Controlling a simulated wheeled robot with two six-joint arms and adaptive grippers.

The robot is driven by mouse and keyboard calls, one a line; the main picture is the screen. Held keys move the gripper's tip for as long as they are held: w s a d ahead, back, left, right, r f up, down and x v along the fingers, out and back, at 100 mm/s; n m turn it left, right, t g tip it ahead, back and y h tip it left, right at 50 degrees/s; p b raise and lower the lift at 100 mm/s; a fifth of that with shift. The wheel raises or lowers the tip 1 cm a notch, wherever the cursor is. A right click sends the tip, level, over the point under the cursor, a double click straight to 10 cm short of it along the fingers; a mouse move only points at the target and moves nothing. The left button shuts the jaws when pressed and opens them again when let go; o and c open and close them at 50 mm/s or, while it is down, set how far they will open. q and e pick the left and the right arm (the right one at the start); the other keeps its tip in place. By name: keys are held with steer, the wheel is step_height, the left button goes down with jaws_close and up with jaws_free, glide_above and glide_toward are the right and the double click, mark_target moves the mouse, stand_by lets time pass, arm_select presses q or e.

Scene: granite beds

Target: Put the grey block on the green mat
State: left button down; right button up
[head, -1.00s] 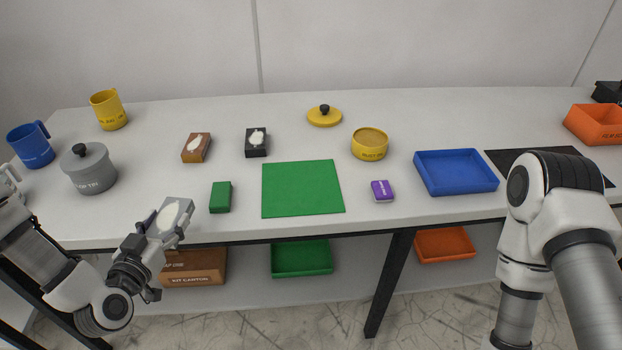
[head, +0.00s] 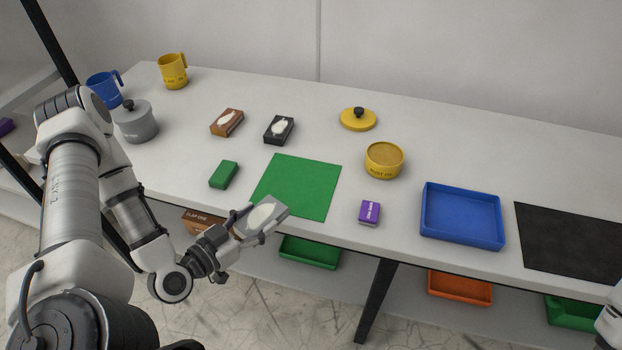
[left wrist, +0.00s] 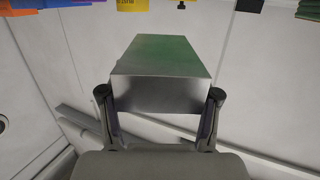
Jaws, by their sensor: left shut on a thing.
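The grey block (head: 273,212) has a pale patch on its face and sits between the fingers of my left gripper (head: 250,223). The gripper is shut on it. In the left wrist view the grey block (left wrist: 160,75) fills the space between both fingertips (left wrist: 160,100). In the head view the block overlaps the table's front edge, just below the near left corner of the green mat (head: 298,185). The mat lies flat and bare on the table.
A green block (head: 223,174) lies left of the mat, and a purple box (head: 369,212) lies right of it. Black (head: 279,130) and brown (head: 227,122) blocks lie behind. A yellow tin (head: 384,160) and a blue tray (head: 462,235) stand to the right.

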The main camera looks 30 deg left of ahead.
mark_target(271, 200)
arm_select(q)
steer(key=shift+s+a, duration=0.3)
steer(key=shift+s, duration=0.05)
steer(key=shift+a+f, duration=0.1)
steer(key=shift+a, duration=0.15)
steer(key=b+x, duration=0.2)
steer(key=a+b+x, duration=0.1)
steer(key=b+x, duration=0.4)
steer(key=b, duration=0.1)
steer(key=shift+w+a+f, duration=0.1)
steer(key=shift+w+f, duration=0.05)
steer(key=shift+w, duration=0.3)
steer(key=w, duration=0.7)
steer(key=shift+w+a, duration=0.15)
steer(key=shift+w, duration=0.1)
steer(key=shift+w+a, duration=0.1)
steer(key=shift+w, duration=0.1)
step_height(271, 200, down, 4)
steer(key=shift+w+r, duration=0.15)
steer(key=shift+r, duration=0.1)
arm_select(e)
step_height(271, 200, down, 7)
steer(key=shift+a, duration=0.3)
steer(key=shift+s+f, duration=0.1)
steer(key=shift+s, duration=0.05)
